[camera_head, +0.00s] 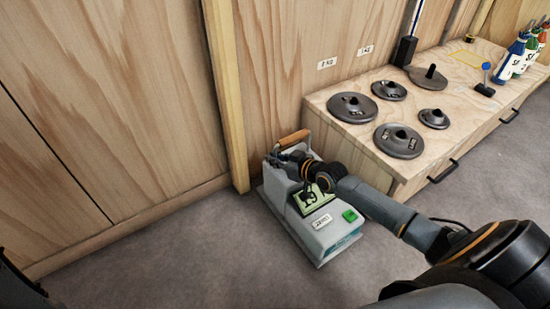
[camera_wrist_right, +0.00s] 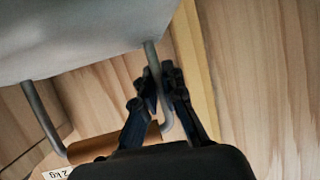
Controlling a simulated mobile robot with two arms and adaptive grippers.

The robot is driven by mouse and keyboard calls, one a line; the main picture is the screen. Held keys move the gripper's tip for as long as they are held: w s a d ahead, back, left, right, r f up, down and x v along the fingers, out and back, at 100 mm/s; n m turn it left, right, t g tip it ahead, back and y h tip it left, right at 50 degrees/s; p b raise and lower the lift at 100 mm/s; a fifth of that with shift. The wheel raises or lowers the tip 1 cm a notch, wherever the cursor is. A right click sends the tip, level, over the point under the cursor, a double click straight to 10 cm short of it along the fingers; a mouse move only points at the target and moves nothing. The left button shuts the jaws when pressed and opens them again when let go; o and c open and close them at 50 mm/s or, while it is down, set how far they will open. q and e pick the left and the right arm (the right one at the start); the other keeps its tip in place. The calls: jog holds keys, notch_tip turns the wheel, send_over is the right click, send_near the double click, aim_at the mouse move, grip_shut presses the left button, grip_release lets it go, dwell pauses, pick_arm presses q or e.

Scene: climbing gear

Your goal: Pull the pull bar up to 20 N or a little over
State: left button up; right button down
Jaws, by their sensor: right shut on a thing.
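The pull bar (camera_head: 294,138) is a brown wooden grip on a bent grey metal rod, at the back end of a grey force gauge box (camera_head: 327,237) on the floor. The box's small display (camera_head: 311,199) seems to read 19. My right gripper (camera_head: 286,157) is at the bar, its fingers partly hidden by my wrist. In the right wrist view, my right gripper (camera_wrist_right: 157,92) is shut on the pull bar (camera_wrist_right: 95,147), around the rod side near one end of the wooden grip. My left gripper does not show.
A wooden bench (camera_head: 440,95) with several dark round weights stands close to the right of the gauge. A green button (camera_head: 349,215) is on the gauge. A wooden wall and post (camera_head: 226,90) are behind. The carpet (camera_head: 160,265) at left is clear.

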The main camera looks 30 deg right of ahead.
jog(key=c, duration=1.4)
grip_release()
jog(key=shift+f, duration=0.15)
jog(key=shift+s+d, duration=0.1)
jog(key=shift+s, duration=0.05)
jog(key=v, duration=1.1)
jog(key=shift+s+r, duration=0.2)
jog(key=shift+s, duration=0.05)
